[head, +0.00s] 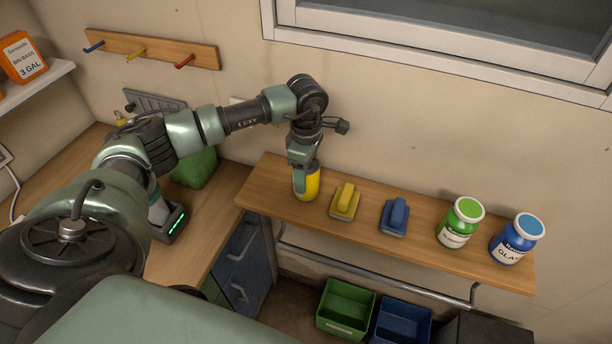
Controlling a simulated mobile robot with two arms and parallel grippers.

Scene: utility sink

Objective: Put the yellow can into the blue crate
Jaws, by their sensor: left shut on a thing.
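The yellow can (313,184) stands at the left end of the wooden shelf. My left gripper (304,168) comes down from above and is shut on the yellow can, its fingers covering the can's top and left part. I cannot tell whether the can touches the shelf. The blue crate (401,322) is low down, below the shelf, at the bottom of the view. It is cut off by the picture's lower edge. My right gripper is not in view.
The wooden shelf (430,254) also holds a yellow brush (345,202), a blue brush (395,217), a green jar (460,222) and a blue jar (517,238). A metal rail (380,281) runs below its front. A green crate (345,308) stands left of the blue crate.

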